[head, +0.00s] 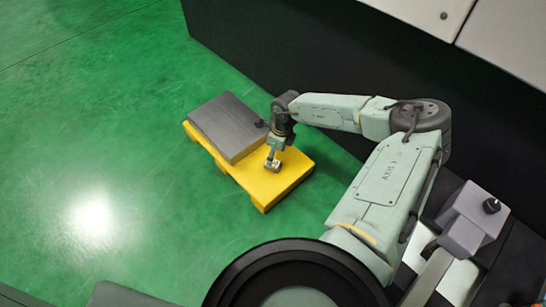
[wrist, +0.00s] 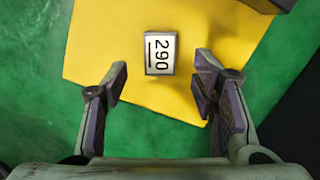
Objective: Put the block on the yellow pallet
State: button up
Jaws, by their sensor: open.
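The block (wrist: 161,54) is small, with a white top face marked "290", and lies on the yellow pallet (wrist: 100,50) in the wrist view. In the head view the block (head: 273,164) shows small beneath my gripper, on the bare right part of the yellow pallet (head: 270,190). My gripper (wrist: 160,85) is open in the wrist view, its two fingers spread to either side and apart from the block. The block is ahead of the gap between the fingers, touching neither. In the head view my gripper (head: 277,150) is over the pallet, its fingers too small to make out.
A grey slab (head: 228,127) lies on the left part of the pallet. Green floor (head: 90,130) is open to the left. A dark machine base (head: 300,60) runs behind the pallet. A grey box with a black knob (head: 474,220) is at the right.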

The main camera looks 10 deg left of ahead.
aim_at(277, 165)
notch_tip(277, 165, up, 6)
jog(key=d+p, duration=0.1)
jog(key=shift+r, duration=0.15)
jog(key=shift+s, duration=0.1)
